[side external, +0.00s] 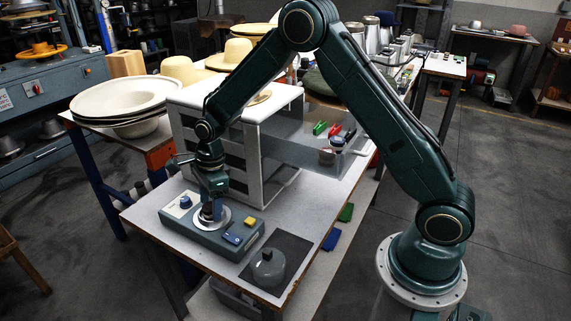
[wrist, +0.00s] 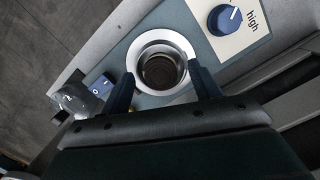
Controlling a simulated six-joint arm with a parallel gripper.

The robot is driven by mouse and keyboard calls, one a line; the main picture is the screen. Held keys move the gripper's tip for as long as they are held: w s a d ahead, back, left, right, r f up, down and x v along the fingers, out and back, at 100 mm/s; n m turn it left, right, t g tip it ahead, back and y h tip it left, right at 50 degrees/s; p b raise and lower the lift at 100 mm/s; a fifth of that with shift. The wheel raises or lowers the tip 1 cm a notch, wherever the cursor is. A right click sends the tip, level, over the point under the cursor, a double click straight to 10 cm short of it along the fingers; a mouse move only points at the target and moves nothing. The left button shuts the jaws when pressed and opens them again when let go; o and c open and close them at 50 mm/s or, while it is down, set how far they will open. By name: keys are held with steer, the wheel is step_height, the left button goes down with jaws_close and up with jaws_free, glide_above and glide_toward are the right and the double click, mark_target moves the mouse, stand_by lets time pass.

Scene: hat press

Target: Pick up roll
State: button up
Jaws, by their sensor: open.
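My gripper (side external: 210,208) points down over the blue-grey control box (side external: 190,232), and its jaws are open. In the wrist view, the fingertips of my gripper (wrist: 160,76) stand either side of the near part of a silver ring (wrist: 133,58) on the box. A dark round form (wrist: 160,72) shows inside the ring; I cannot tell if it is the roll or the bottom of a well. Small items lie in the open clear drawer (side external: 290,143), including a pale rounded one (side external: 327,158) that I cannot identify. No roll is clearly recognisable.
The box has a blue knob (wrist: 224,20) marked "high" and a blue rocker switch (wrist: 101,86). A grey knobbed weight (side external: 268,269) stands on a dark mat at the table's front. The white drawer cabinet (side external: 252,165) stands close behind my gripper. Stacked hat brims (side external: 125,98) are at left.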

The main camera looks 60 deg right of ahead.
mark_target(211, 206)
steer(key=shift+c, duration=0.2)
steer(key=c, duration=1)
steer(key=shift+r, duration=0.1)
step_height(211, 206, up, 20)
steer(key=shift+f, duration=0.1)
stand_by(0.5)
